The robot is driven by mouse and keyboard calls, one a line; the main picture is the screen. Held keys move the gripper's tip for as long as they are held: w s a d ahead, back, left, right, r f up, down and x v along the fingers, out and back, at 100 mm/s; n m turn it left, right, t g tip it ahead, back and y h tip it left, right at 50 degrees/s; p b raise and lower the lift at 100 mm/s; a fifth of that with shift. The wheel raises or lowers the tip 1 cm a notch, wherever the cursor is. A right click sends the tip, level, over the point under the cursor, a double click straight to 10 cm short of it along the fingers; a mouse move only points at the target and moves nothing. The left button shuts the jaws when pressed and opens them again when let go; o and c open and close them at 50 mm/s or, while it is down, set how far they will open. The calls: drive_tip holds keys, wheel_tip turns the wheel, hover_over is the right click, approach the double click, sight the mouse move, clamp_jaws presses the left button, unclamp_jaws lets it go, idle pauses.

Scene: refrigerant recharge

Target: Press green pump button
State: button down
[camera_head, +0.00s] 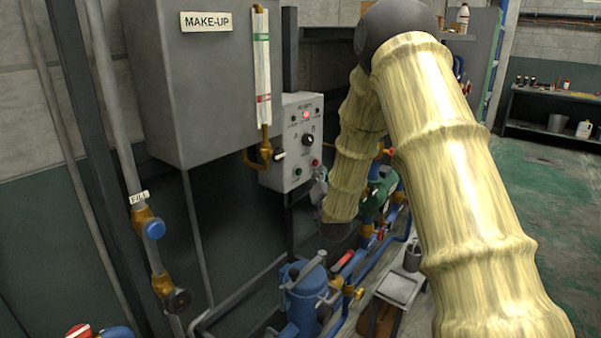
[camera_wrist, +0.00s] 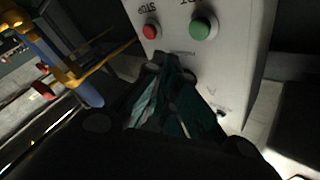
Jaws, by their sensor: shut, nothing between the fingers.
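The green pump button (camera_head: 298,171) is at the lower left of the grey control box (camera_head: 292,108) in the head view. In the wrist view the panel is upside down, and the green button (camera_wrist: 204,25) is at the top, right of the red STOP button (camera_wrist: 150,31). My gripper (camera_wrist: 172,66) is shut and empty, with its dark green fingers pointing toward the panel. Its tips appear just below the two buttons in the wrist view; I cannot tell whether they touch the panel. In the head view my gripper (camera_head: 320,188) is mostly hidden behind my arm, near the box's lower right.
The MAKE-UP tank (camera_head: 205,85) and a brass-ended sight gauge (camera_head: 262,75) are left of the box. A brass valve with a dark handle (camera_head: 262,155) sits close to its left face. Blue pipes and a blue vessel (camera_head: 303,290) stand below.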

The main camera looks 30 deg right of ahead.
drive_tip(key=w, duration=0.1)
drive_tip(key=w+a, duration=0.1)
drive_tip(key=w, duration=0.1)
drive_tip(key=shift+w+a+f+b, duration=0.1)
drive_tip(key=shift+w+f+b, duration=0.15)
drive_tip(key=shift+b, duration=0.1)
drive_tip(key=shift+w+a+r+b, duration=0.1)
drive_tip(key=shift+w+a+b, duration=0.15)
drive_tip(key=shift+w, duration=0.15)
drive_tip(key=shift+w+a+b, duration=0.15)
drive_tip(key=shift+w+b, duration=0.05)
drive_tip(key=shift+w, duration=0.2)
idle(2.3)
drive_tip(key=shift+s+d, duration=0.1)
idle(0.3)
drive_tip(key=shift+s+d, duration=0.3)
drive_tip(key=shift+s, duration=0.45)
drive_tip(key=s, duration=0.1)
drive_tip(key=s+d, duration=0.1)
drive_tip(key=s, duration=0.1)
drive_tip(key=s+d, duration=0.1)
drive_tip(key=shift+s+b, duration=0.3)
